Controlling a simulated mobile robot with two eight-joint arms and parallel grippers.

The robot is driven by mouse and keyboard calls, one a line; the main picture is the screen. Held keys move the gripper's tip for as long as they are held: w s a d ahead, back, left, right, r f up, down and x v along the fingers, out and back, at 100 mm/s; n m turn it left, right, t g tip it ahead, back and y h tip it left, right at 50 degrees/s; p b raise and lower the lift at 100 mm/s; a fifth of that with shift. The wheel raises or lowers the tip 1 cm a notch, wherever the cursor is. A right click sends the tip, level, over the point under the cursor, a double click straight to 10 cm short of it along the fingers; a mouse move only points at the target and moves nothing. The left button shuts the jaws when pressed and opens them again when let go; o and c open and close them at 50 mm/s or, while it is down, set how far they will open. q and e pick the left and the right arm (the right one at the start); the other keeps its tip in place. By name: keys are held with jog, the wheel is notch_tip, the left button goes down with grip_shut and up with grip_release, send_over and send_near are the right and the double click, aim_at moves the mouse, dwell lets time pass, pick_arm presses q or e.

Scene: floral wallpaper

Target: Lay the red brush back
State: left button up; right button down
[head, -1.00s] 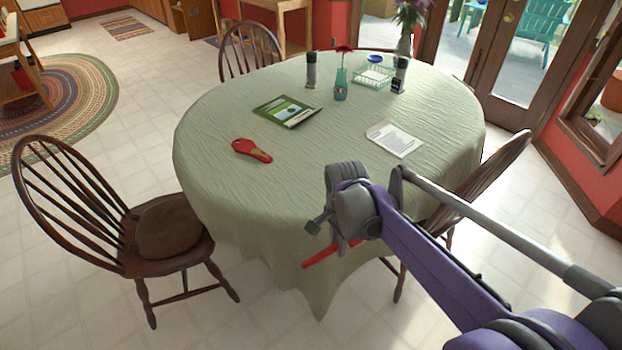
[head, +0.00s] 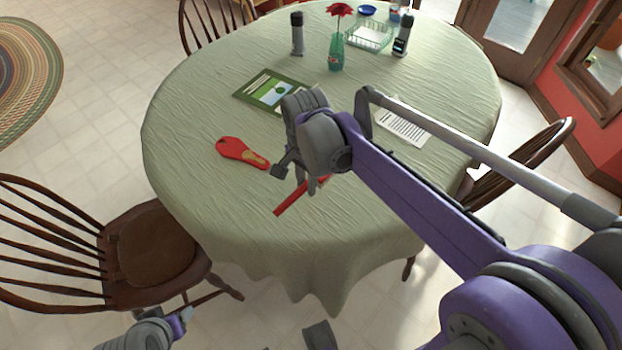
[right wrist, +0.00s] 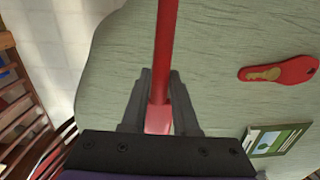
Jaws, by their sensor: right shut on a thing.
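The red brush (head: 289,203) is a long, thin red stick in the head view. My right gripper (head: 297,178) is shut on it, over the near part of the round table (head: 215,205). In the right wrist view the brush (right wrist: 167,45) runs from between the two dark fingers of the right gripper (right wrist: 160,78) past the top edge, so its far end is out of sight. Its height above the cloth is hard to judge. Part of my left arm shows at the bottom left of the head view; its left gripper (head: 178,324) is too unclear to read.
A red flat object with a tan patch (head: 240,151) lies left of the gripper. A green picture book (head: 262,88) and a white printed sheet (head: 405,126) lie farther back. A vase (head: 336,53), dark canisters and a wire basket (head: 365,37) stand at the back. Chairs surround the table.

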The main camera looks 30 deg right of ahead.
notch_tip(320, 180, down, 6)
jog(key=shift+s+r+b, duration=0.1)
jog(key=shift+b, duration=0.35)
jog(key=shift+f+b, duration=0.3)
jog(key=shift+f, duration=1.7)
jog(key=shift+f, duration=0.1)
jog(key=c, duration=1.1)
grip_release()
jog(key=shift+f, duration=0.1)
jog(key=o, duration=0.4)
